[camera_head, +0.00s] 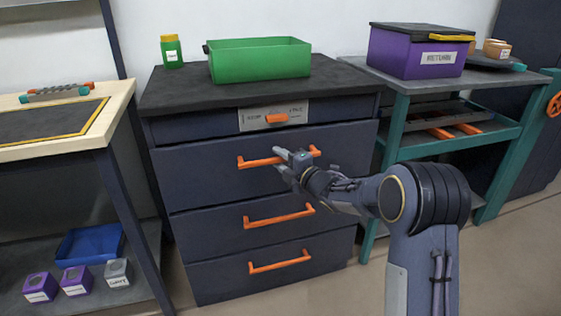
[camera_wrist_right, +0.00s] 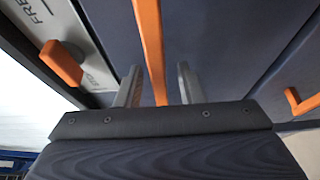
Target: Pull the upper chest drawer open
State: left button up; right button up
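The dark blue chest (camera_head: 160,98) stands in the middle of the head view. Its upper drawer (camera_head: 195,175) has an orange bar handle (camera_head: 256,163) and looks shut. My right gripper (camera_head: 280,160) is at the middle of this handle, with its fingers pointing at the drawer front. In the right wrist view, the orange handle (camera_wrist_right: 150,45) runs between the two grey fingers of my right gripper (camera_wrist_right: 160,85). A gap shows on each side of the handle, so the fingers are open around it. My left gripper is out of view.
Above the drawer is a panel with an orange knob (camera_head: 276,118). Two lower drawers have orange handles (camera_head: 280,216). A green bin (camera_head: 260,65) and a green jar (camera_head: 171,50) stand on top. A wooden-topped table (camera_head: 110,110) is close left, a teal-framed shelf (camera_head: 395,130) close right.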

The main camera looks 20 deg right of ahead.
jog(key=shift+w, duration=0.1)
grip_shut()
dwell(0.4)
